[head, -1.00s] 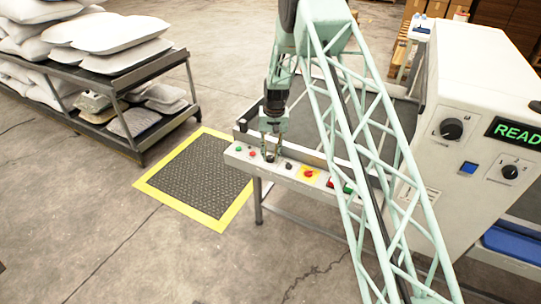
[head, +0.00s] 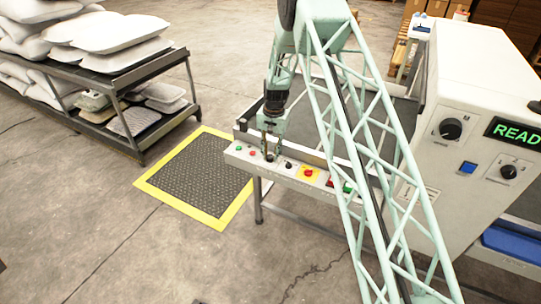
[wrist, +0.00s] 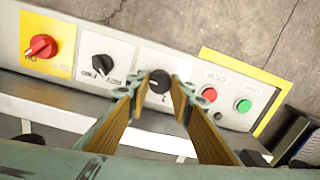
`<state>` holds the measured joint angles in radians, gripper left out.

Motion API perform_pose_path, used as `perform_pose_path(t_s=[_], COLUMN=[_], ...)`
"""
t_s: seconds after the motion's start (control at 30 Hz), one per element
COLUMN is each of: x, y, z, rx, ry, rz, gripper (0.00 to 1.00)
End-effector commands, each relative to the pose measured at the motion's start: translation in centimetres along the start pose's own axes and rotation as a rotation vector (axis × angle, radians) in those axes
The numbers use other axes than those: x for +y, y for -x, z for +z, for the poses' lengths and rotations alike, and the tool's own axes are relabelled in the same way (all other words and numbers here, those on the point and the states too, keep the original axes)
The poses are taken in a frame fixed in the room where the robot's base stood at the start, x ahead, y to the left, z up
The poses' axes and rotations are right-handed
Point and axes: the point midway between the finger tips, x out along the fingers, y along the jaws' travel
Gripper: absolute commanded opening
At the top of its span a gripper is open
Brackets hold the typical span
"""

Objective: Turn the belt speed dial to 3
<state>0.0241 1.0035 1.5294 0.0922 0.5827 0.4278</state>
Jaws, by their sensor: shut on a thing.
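The control panel (head: 275,168) is a pale strip on the front edge of the belt frame. The belt speed dial (wrist: 159,82) is a round black knob between a black selector switch (wrist: 103,65) and the small red and green buttons. My gripper (wrist: 165,84) points down at the panel, its two fingers on either side of the dial and shut on it. In the head view my gripper (head: 268,152) covers most of the dial. A small mark shows below the dial in the wrist view, but the fingers hide most of its scale and I cannot read its setting.
A red knob on a yellow plate (wrist: 42,46) is beside the selector. A red button (wrist: 209,94) and a green button (wrist: 243,105) are close on the dial's other side. A white cabinet (head: 470,110) stands right; a pillow rack (head: 120,85) stands left.

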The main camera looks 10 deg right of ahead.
Motion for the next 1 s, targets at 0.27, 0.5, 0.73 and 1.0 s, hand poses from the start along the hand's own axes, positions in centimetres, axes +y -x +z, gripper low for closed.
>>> perform_pose_path(t_s=[0.27,0.5,0.73,1.0], x=[0.0,0.0,0.0,0.0], y=[0.0,0.0,0.5,2.6], z=[0.0,0.0,-0.1,-0.1], rx=[0.000,0.000,0.001,0.001], ry=[0.000,0.000,0.000,0.000], rz=[0.000,0.000,-0.001,-0.001], gripper=[0.34,0.34,0.34,0.34])
